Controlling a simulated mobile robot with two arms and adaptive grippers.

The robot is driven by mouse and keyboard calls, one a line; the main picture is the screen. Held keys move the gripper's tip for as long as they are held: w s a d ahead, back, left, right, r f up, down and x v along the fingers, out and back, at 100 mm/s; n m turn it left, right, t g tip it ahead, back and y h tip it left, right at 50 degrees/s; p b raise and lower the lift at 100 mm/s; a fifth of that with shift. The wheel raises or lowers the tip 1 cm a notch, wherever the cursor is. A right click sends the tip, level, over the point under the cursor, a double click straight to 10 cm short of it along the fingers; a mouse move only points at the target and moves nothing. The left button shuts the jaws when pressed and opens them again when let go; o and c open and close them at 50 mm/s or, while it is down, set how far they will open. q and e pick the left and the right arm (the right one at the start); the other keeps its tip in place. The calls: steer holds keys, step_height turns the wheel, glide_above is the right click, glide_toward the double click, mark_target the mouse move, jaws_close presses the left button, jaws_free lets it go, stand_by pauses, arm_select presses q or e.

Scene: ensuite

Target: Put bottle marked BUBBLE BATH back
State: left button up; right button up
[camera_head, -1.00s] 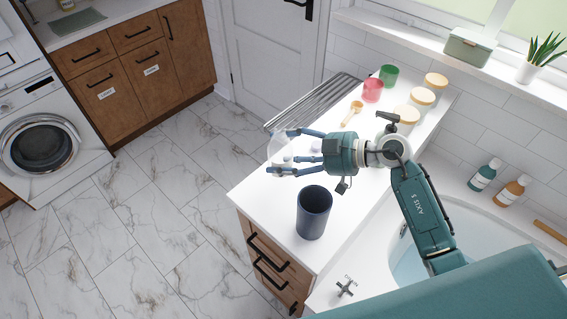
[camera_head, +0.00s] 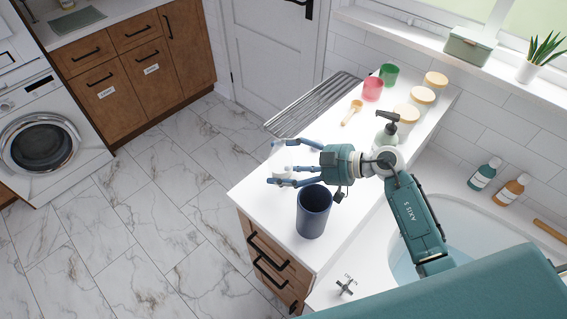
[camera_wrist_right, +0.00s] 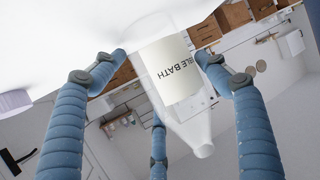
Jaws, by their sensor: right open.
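The clear bottle marked BUBBLE BATH (camera_wrist_right: 172,72) is between the spread blue fingers of my right gripper in the right wrist view, with its white label facing the camera. It looks slanted in that view. In the head view the bottle (camera_head: 279,152) is a pale, see-through shape at the fingertips, near the counter's left edge, partly hidden by the fingers. My right gripper (camera_head: 278,163) is open around it; I cannot tell whether any finger touches it. My left gripper is not in view.
A dark blue cup (camera_head: 313,212) stands on the white counter (camera_head: 258,195) close to my right gripper. A pump bottle (camera_head: 387,128), a wooden scoop (camera_head: 352,112), pink (camera_head: 372,89) and green (camera_head: 389,74) cups and wooden-lidded jars (camera_head: 421,100) stand farther back. A lilac cap (camera_wrist_right: 14,103) shows in the wrist view.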

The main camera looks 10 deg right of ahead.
steer(key=shift+r, duration=0.2)
steer(key=b+v, duration=0.2)
steer(key=v, duration=1)
steer(key=shift+f, duration=0.1)
